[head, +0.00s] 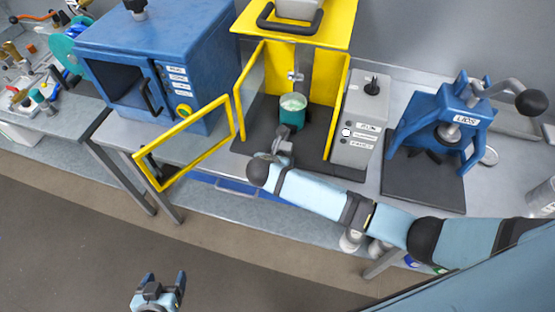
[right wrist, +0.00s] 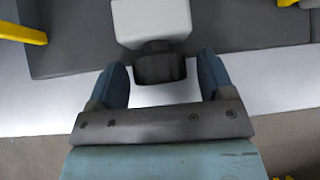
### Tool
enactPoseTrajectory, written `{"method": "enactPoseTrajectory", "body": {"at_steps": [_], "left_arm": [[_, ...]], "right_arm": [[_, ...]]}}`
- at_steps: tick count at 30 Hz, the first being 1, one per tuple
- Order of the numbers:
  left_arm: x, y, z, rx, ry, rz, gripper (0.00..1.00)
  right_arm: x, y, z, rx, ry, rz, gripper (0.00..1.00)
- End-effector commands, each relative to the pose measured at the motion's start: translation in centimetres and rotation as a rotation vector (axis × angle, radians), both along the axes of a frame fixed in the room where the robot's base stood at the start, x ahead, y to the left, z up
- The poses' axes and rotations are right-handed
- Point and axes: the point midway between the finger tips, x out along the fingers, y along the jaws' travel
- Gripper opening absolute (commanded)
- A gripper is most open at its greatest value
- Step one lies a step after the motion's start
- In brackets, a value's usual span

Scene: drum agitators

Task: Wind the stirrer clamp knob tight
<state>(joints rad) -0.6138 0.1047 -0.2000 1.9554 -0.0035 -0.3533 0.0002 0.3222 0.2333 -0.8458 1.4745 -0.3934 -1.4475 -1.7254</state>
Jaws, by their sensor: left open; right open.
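In the right wrist view, a dark ridged knob (right wrist: 160,66) sits on the end of a pale block (right wrist: 150,20). It appears between the two open fingers of my right gripper (right wrist: 162,82), with a visible gap on each side. In the head view my right gripper (head: 282,143) is in front of the teal beaker (head: 291,118) in the yellow-framed cabinet (head: 350,20). The knob cannot be made out clearly there, and the gripper hides part of the beaker. My left gripper (head: 160,287) is open and empty over the floor, away from the bench.
The cabinet's yellow door (head: 180,148) stands open at the left. A blue oven (head: 160,45) is left of the cabinet. A grey control box (head: 359,125) and a blue press (head: 440,120) are to its right. The floor in front is clear.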

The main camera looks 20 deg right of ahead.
Motion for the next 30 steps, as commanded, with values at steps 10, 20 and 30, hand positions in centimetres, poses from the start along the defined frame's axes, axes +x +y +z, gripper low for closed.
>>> {"method": "enactPoseTrajectory", "body": {"at_steps": [10, 20, 30], "left_arm": [[-0.40, 0.02, 0.01, 0.001, 0.004, -0.001, 0.75], [-0.41, -0.10, 0.21, -0.001, 0.000, -0.004, 0.75], [-0.47, -0.10, 0.08, -0.001, 0.003, -0.004, 0.75]], "right_arm": [[-0.02, 0.01, 0.02, 0.000, 0.000, 0.000, 0.29], [-0.18, -0.22, -0.06, 0.154, -0.106, 0.002, 0.25], [-0.10, -0.15, 0.03, 0.292, -0.197, 0.000, 0.25]]}}
